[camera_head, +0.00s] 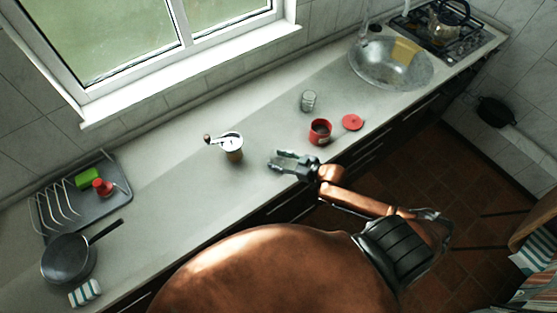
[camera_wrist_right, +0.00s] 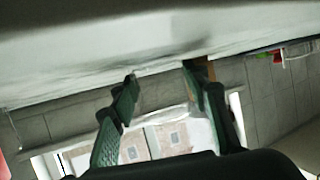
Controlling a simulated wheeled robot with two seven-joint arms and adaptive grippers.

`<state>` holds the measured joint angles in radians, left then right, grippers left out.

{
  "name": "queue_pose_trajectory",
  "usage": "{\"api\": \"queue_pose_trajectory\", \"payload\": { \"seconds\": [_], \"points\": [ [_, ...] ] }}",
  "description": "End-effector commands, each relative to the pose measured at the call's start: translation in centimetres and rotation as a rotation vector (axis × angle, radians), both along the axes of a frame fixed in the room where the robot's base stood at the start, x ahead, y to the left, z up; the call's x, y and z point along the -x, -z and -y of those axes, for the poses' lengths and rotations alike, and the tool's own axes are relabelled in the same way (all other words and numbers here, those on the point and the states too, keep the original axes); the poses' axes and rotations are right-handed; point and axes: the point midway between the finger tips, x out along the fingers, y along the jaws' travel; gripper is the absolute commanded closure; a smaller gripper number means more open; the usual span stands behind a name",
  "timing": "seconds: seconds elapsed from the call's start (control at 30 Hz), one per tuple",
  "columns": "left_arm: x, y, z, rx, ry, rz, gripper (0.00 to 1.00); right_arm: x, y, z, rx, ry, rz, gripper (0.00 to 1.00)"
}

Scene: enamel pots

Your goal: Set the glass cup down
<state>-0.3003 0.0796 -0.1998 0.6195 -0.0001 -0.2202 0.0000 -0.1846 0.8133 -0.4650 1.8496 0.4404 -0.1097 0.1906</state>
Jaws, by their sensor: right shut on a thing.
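My right gripper (camera_head: 276,161) reaches over the front part of the counter, just right of the coffee grinder. Its fingers are apart, shut on the glass cup, which is clear and hard to make out. In the right wrist view a faint transparent shape, the glass cup (camera_wrist_right: 160,114), shows between the two green-grey fingers of the gripper (camera_wrist_right: 160,82). The counter (camera_head: 190,195) lies close by; whether the cup touches it I cannot tell. My left gripper is not in view.
A grinder (camera_head: 232,147) stands left of the gripper, a red canister (camera_head: 320,132) and red lid (camera_head: 353,122) right of it. A glass jar (camera_head: 309,100) stands behind. A pan (camera_head: 68,259) and dish rack (camera_head: 120,190) are left, the sink (camera_head: 385,75) right. Counter between grinder and rack is clear.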

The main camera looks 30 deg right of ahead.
Motion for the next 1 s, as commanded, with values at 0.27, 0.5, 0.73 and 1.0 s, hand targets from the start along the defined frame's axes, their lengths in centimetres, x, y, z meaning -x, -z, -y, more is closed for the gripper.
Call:
{"api": "queue_pose_trajectory", "payload": {
  "seconds": [0.27,0.5,0.73,1.0],
  "points": [
    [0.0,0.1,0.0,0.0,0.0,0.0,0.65,0.0,0.2,0.0,0.0,0.0,0.0,0.54],
    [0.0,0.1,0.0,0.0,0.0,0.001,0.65,0.0,0.2,0.0,0.0,0.0,0.0,0.4],
    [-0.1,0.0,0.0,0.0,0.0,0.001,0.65,0.0,0.1,0.0,0.0,0.0,0.0,0.4],
    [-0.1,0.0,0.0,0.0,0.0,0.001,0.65,2.6,-1.0,1.3,0.003,0.0,-0.003,0.4]
  ]
}}
